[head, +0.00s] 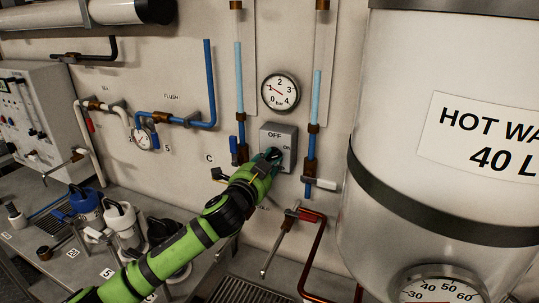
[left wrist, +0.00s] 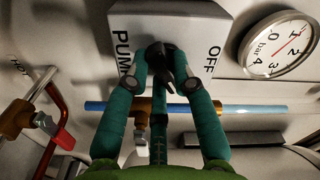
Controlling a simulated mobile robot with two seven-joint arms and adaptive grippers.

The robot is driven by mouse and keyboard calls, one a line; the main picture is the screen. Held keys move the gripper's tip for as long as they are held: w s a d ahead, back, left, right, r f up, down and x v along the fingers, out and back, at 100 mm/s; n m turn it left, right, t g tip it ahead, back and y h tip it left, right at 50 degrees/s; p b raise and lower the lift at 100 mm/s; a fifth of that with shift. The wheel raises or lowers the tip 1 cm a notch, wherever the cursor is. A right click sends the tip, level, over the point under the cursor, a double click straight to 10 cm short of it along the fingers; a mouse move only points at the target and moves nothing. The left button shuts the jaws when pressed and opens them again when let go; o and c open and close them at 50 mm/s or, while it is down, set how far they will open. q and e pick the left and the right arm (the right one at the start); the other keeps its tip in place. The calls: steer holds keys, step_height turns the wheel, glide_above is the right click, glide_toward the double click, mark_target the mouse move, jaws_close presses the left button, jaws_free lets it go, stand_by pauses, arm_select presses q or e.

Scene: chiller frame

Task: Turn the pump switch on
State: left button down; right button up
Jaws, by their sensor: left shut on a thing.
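The pump switch is a grey box (head: 283,136) on the wall, with OFF printed at its top and ON at its right side in the head view. In the left wrist view the same box (left wrist: 190,18) shows the words PUMP and OFF. Its dark knob (left wrist: 158,52) is between the fingertips of my left gripper (left wrist: 164,64). In the head view my left gripper (head: 271,155) is at the box front, shut on the knob and covering most of it. The knob's exact pointing direction is hard to tell. My right gripper is not in view.
A pressure gauge (head: 281,92) hangs just above the box. Blue vertical pipes with valves (head: 315,120) flank it. A large white hot water tank (head: 420,150) stands close on the right. Jugs (head: 122,222) and other items crowd the bench at lower left.

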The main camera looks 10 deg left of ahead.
arm_select(q)
steer(key=m+p, duration=0.3)
steer(key=m, duration=0.2)
steer(key=shift+a+r+m, duration=0.1)
steer(key=shift+m, duration=0.3)
stand_by(0.4)
steer(key=c, duration=1)
jaws_free()
steer(key=shift+c, duration=0.2)
steer(key=s+a, duration=0.2)
steer(key=s, duration=0.9)
steer(key=shift+s+a, duration=0.2)
steer(key=shift+s, duration=0.2)
